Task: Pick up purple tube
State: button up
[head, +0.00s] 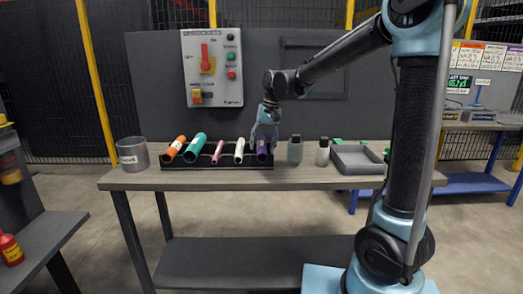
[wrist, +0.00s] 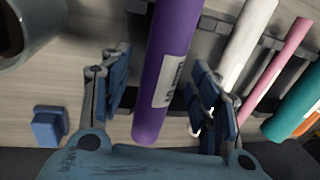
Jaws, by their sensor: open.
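The purple tube (head: 262,151) lies tilted at the right end of a black rack (head: 220,167) on the workbench. In the wrist view the purple tube (wrist: 165,70) carries a white label and runs from the top edge down between my fingers. My gripper (head: 264,140) is over the tube in the head view. In the wrist view my gripper (wrist: 158,92) is open, with one blue-padded finger on each side of the tube. Gaps show between the pads and the tube, and I cannot tell how deep the fingers reach around it.
The rack also holds a white tube (head: 239,151), a pink tube (head: 217,152), a teal tube (head: 195,147) and an orange tube (head: 173,149). A metal cup (head: 132,154) stands left.

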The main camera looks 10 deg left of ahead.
aim_at(263, 144)
jog(key=shift+f, duration=0.15)
grip_shut()
notch_tip(263, 144, up, 10)
jog(key=shift+r, duration=0.1)
dwell(0.6)
jog(key=shift+s+d, duration=0.1)
